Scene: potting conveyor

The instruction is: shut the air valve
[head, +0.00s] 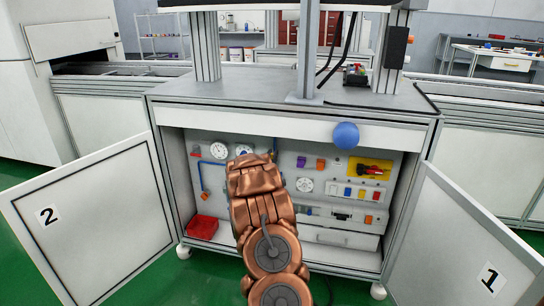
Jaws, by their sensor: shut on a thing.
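My copper arm (262,215) reaches from the bottom of the head view into the open cabinet (435,140), in front of its back panel (285,160). The arm's far end lies over the panel just left of centre, and my gripper's fingers are hidden behind it. I cannot make out the air valve; that stretch of panel is covered by the arm. A blue air line (201,178) runs down the panel's left side. Two round gauges, a left one (219,150) and a right one (243,151), sit at the upper left. A third dial (305,185) is right of the arm.
The left door (95,225), marked 2, and the right door (480,240), marked 1, stand open. A blue ball (346,135) shows at the cabinet's upper edge. A red bin (202,228) sits at lower left.

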